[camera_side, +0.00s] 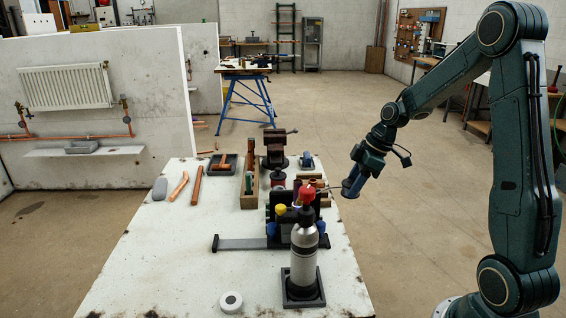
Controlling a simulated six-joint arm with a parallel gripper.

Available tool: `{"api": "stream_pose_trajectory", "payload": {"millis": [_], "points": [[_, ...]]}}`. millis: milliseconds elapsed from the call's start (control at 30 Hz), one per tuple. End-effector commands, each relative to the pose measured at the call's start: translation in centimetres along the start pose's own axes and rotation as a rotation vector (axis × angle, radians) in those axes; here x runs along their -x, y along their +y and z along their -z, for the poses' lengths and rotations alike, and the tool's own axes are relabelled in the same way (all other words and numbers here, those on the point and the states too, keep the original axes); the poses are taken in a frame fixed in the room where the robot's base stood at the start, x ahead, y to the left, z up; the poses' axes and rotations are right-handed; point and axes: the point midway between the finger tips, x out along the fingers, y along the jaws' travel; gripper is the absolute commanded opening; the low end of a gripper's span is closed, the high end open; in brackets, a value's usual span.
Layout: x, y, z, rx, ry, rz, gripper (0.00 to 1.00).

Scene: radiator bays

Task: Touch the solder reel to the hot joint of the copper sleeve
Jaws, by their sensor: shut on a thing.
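My gripper (366,168) is shut on a blue reel (351,188), which looks like the solder reel. It holds it in the air at the right edge of the white bench. A thin strand seems to run left from the reel toward small copper-coloured parts (316,184) behind the gas bottle. The copper sleeve is among these parts or hidden by the red-topped bottle and dark fixture; I cannot pick it out. Whether the strand touches a joint is too small to tell.
A silver gas bottle (304,253) with a red top stands in front of a dark fixture (280,205). A vise (275,148), wooden rack (249,180), copper pipe (197,186) and white roll (231,302) sit on the bench (165,265). The bench's front left is clear.

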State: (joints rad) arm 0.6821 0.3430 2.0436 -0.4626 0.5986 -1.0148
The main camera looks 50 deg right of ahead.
Motion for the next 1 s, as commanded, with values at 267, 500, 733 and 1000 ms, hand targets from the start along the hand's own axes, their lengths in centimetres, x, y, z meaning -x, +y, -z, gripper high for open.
{"api": "stream_pose_trajectory", "payload": {"millis": [267, 500, 733, 1000], "points": [[0.1, 0.0, 0.1, 0.001, 0.001, -0.002, 0.15], [0.8, 0.1, 0.4, 0.001, 0.002, -0.003, 0.15], [2.1, 0.1, 0.9, 0.001, 0.001, -0.004, 0.15], [3.4, 0.1, 1.4, 0.001, 0.002, -0.002, 0.15]]}}
